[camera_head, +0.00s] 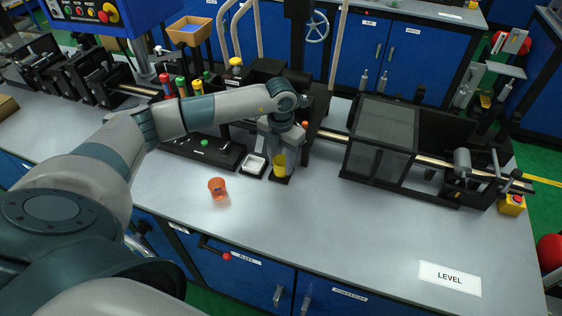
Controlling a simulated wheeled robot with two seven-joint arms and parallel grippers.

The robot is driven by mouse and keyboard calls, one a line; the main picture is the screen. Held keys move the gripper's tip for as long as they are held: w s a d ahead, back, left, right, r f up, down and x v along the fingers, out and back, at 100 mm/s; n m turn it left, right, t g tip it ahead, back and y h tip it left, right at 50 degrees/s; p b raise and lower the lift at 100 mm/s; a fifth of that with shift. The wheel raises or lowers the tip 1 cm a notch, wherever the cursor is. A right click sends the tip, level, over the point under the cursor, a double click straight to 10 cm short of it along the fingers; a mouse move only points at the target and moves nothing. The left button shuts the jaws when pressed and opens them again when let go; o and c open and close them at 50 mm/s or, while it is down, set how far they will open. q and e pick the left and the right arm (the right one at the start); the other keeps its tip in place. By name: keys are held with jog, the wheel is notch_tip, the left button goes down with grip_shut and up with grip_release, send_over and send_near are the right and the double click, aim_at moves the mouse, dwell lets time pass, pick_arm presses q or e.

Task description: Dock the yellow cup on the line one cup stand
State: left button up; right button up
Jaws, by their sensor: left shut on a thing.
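The yellow cup (280,165) is upright between the fingers of my left gripper (283,158), which is shut on it. The gripper points down and hides part of the cup. The cup is right over a small black stand (279,179) on the grey bench; whether its bottom touches the stand I cannot tell. No label on that stand can be read. My right gripper is not in view.
An orange cup (218,188) stands on the bench (330,220) to the left. A small white dish (255,166) sits on a black base left of the yellow cup. A caged machine (384,140) stands to the right. The front of the bench is mostly clear.

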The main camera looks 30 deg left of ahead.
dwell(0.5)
pick_arm(q)
jog(key=shift+f+b, duration=0.65)
jog(key=shift+b, duration=0.05)
dwell(0.4)
jog(key=o, duration=0.7)
jog(key=shift+o, duration=0.2)
jog(key=shift+r, duration=0.15)
jog(key=shift+r+p, duration=0.8)
jog(key=shift+r, duration=0.4)
notch_tip(320, 180, up, 8)
jog(key=p, duration=0.4)
jog(key=shift+r, duration=0.2)
